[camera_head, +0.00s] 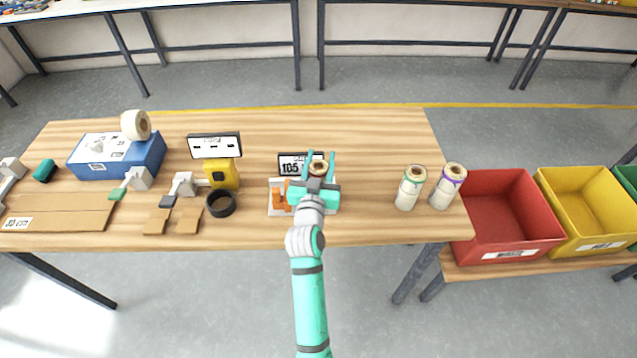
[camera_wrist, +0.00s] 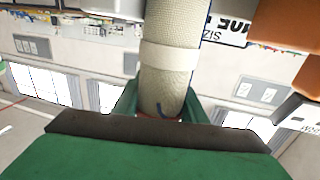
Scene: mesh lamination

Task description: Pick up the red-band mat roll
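A cream mat roll (camera_wrist: 168,70) stands between the two fingers of my gripper (camera_head: 320,160), and its tan ring end (camera_head: 319,166) shows in the head view. In the wrist view a paler wrap crosses the roll, with a trace of red and blue at its end by my palm. A full red band is not clear. The fingers lie along both sides of the roll; I cannot tell whether they press on it. Two more rolls stand to the right, one green-banded (camera_head: 411,188) and one purple-banded (camera_head: 447,187).
A sign (camera_head: 300,160) and orange blocks (camera_head: 277,197) sit by my gripper. To the left are a black ring (camera_head: 220,203), a yellow device (camera_head: 224,173) and a blue box (camera_head: 140,157). A red bin (camera_head: 510,232) and yellow bin (camera_head: 590,215) stand at right. The table's back is clear.

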